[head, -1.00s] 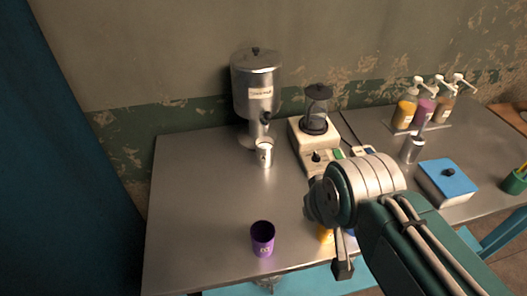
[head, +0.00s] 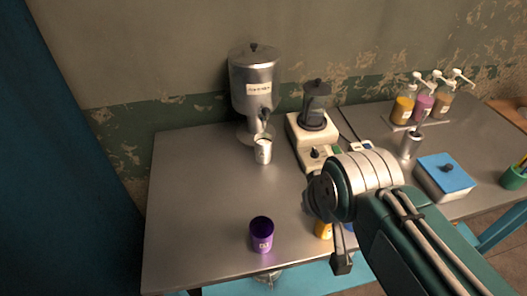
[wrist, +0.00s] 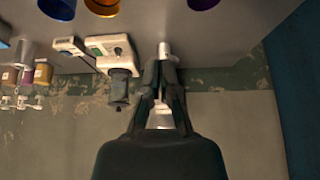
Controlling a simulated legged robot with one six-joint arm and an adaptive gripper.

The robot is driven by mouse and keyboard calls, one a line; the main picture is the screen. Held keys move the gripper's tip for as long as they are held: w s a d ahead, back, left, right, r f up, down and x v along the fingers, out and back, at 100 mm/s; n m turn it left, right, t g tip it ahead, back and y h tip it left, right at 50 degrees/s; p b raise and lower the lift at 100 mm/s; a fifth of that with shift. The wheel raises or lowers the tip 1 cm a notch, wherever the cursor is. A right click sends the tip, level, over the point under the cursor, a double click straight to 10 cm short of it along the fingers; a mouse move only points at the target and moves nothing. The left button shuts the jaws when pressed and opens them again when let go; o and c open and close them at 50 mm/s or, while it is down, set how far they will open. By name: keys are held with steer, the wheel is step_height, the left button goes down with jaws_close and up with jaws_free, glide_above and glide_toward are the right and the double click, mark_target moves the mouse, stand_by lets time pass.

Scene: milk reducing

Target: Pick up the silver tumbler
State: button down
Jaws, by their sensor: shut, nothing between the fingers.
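The silver tumbler (head: 263,151) stands upright on the metal table, in front of the silver dispenser and under its tap. In the upside-down wrist view the tumbler (wrist: 164,48) shows just past my fingertips, its lower part partly covered by them. My gripper (wrist: 163,64) is shut with nothing in it and points towards the tumbler, apart from it as far as I can tell. In the head view my arm covers the table's front right, and the fingers are not clearly seen there.
The dispenser (head: 254,85) stands behind the tumbler, with a blender (head: 313,140) to its right. A purple cup (head: 262,235) stands near the front edge. An orange cup (head: 323,229) is partly behind my arm. A blue-lidded box (head: 445,176) is at right. The table's left is clear.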

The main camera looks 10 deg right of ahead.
steer(key=c, duration=0.8)
jaws_free()
steer(key=shift+w, duration=0.1)
steer(key=shift+c, duration=0.2)
steer(key=o, duration=0.8)
steer(key=w, duration=0.2)
steer(key=w+d, duration=0.1)
steer(key=shift+w+f+t+h, duration=0.1)
steer(key=shift+f+t+h, duration=0.15)
steer(key=shift+t+h, duration=0.05)
steer(key=shift+o, duration=0.2)
steer(key=n+t+y, duration=0.2)
steer(key=t+y, duration=0.1)
steer(key=t, duration=0.3)
glide_toward(260, 138)
steer(key=shift+x, duration=3.65)
